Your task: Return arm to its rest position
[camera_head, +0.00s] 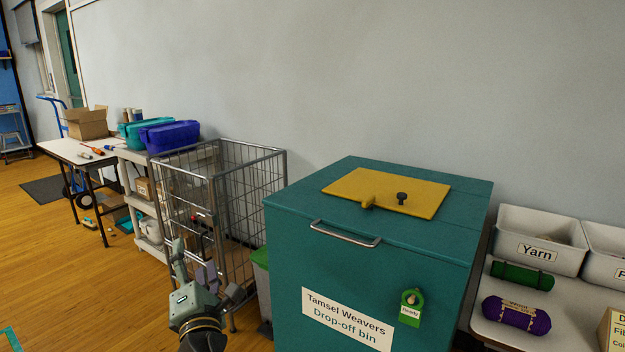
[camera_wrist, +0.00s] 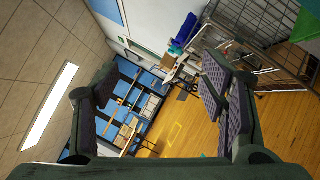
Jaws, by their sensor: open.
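My gripper (camera_head: 195,268) is raised in the lower left of the head view, in front of the wire cage cart and left of the teal drop-off bin. Its fingers are spread and nothing is between them. In the wrist view my gripper (camera_wrist: 160,92) frames the far room, tilted, with a finger on each side and an empty gap. The rest of my arm is mostly out of view below the head picture.
The teal drop-off bin (camera_head: 290,250) with a yellow lid panel (camera_head: 350,188) stands close on the right. The wire cage cart (camera_head: 270,170) is behind my gripper. A table with yarn bins (camera_head: 510,238) is far right. Open wooden floor (camera_head: 60,270) lies left.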

